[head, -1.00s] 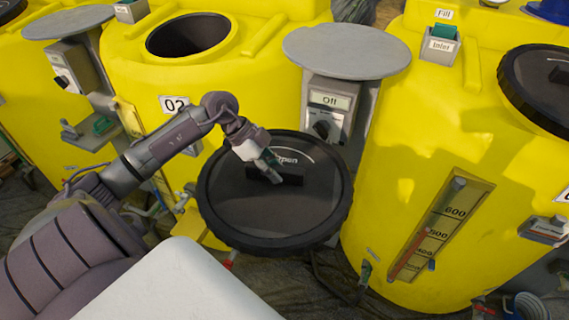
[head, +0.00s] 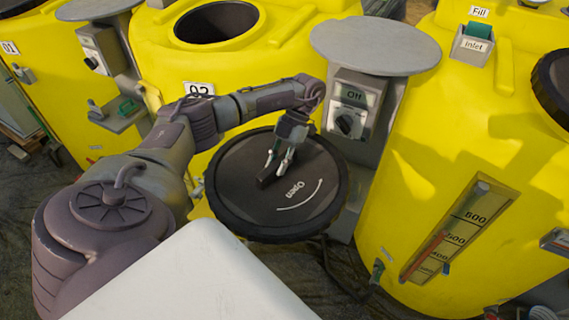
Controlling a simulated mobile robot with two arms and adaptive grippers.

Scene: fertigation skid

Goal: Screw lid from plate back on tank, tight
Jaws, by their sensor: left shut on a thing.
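A large round black lid (head: 245,208) with a ribbed rim and the word "Open" beside a curved arrow is held in front of the yellow tank marked 02 (head: 164,50). My left gripper (head: 276,168) is shut on the raised bar on top of the lid. That tank's round opening (head: 220,22) is uncovered and dark inside, above and behind the lid. The round grey plate (head: 375,44) is empty, on the post right of the tank. My right gripper is not in view.
A control box (head: 352,106) reading "Off" with a black knob is under the plate, close right of the lid. Another yellow tank (head: 450,150) with a level gauge stands at the right, its black lid (head: 556,85) partly cut off. A tank marked 01 (head: 40,60) is at the far left.

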